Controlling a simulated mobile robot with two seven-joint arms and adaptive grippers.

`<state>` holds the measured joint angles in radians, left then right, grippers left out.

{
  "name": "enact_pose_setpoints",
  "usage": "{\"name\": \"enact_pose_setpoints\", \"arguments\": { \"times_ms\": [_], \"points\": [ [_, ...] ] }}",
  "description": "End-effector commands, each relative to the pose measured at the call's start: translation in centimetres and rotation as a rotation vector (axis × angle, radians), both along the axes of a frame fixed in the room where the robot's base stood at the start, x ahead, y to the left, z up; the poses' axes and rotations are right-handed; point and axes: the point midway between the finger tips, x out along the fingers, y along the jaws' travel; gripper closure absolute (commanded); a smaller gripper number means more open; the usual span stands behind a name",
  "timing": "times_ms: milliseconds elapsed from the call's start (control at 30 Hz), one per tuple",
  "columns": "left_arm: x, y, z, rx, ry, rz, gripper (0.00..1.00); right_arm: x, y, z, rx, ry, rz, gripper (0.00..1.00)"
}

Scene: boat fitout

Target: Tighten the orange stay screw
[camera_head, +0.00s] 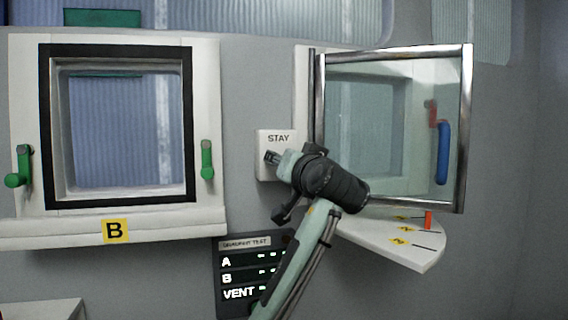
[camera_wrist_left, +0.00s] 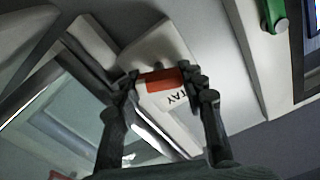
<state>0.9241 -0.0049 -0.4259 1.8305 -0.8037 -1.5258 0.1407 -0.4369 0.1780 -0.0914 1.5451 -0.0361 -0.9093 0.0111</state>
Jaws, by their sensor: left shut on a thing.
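The orange stay screw (camera_wrist_left: 168,80) shows in the left wrist view as an orange block between the fingertips, in front of the white STAY block (camera_wrist_left: 180,108). In the head view the STAY block (camera_head: 276,138) is on the grey wall between the two windows. My left gripper (camera_head: 272,158) reaches up to it from below right and hides the screw there. In the left wrist view my left gripper (camera_wrist_left: 164,82) has a finger on each side of the screw and is shut on it. My right gripper is in neither view.
The chrome-framed window (camera_head: 466,130) with a blue handle (camera_head: 442,152) stands swung out to the right of my gripper. A white quadrant shelf (camera_head: 385,242) with an orange peg (camera_head: 428,220) lies below it.

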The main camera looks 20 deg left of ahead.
Motion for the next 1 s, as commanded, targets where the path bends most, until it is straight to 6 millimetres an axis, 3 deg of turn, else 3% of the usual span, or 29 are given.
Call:
{"name": "enact_pose_setpoints", "arguments": {
  "times_ms": [1000],
  "points": [
    [0.18,-0.30,-0.38,0.801,0.541,-0.002,0.88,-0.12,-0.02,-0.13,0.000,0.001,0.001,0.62]
  ]
}}
